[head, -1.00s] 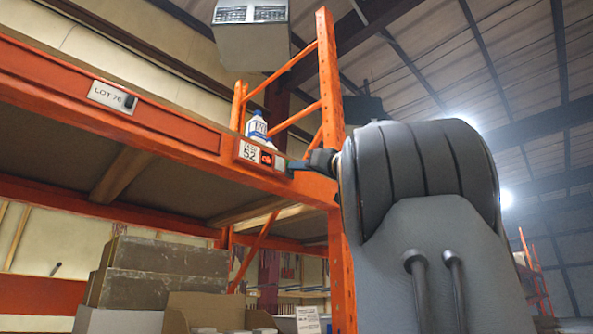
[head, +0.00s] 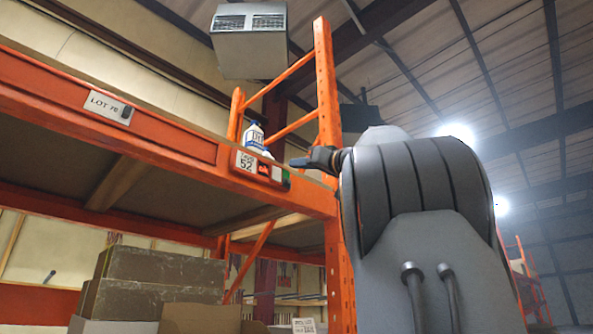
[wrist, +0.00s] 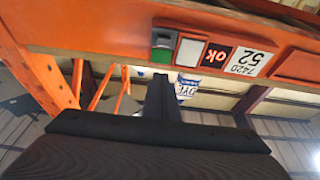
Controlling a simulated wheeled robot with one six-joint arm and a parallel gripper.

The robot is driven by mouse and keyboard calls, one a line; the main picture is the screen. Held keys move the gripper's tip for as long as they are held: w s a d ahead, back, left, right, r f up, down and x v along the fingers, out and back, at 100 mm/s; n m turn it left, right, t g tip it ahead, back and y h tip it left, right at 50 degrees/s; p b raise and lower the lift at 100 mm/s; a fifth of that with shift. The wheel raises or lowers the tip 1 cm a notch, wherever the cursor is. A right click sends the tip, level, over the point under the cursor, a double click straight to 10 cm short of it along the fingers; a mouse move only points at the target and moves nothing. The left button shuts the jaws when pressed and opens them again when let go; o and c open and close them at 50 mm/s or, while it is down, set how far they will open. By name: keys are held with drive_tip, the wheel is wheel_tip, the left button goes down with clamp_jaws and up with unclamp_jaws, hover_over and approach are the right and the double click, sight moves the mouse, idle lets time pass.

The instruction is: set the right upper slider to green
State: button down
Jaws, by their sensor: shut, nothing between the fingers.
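The right upper slider (wrist: 163,39) is a grey knob on a small plate on the orange beam, beside a label with "7420 52" and a red "OK" tile. The upside-down wrist view shows a green field (wrist: 161,55) uncovered on the plate, with the knob at the opposite end. In the head view the plate (head: 287,179) is small, with a green patch. My gripper (head: 302,162) is shut and empty, just above and right of the plate. Its dark fingers (wrist: 160,90) point at the green end in the wrist view and appear apart from the knob.
The orange beam (head: 185,142) runs across, with a "LOT 76" plate (head: 104,103) and black knob at left. A white-and-blue bottle (head: 254,137) stands on the shelf behind the label. An orange upright (head: 328,100) rises near my arm. Boxes (head: 160,270) sit below.

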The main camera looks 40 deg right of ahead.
drive_tip(key=b+v, duration=0.4)
drive_tip(key=v, duration=0.4)
drive_tip(key=shift+s+f, duration=0.15)
drive_tip(key=shift+s, duration=0.15)
idle(0.3)
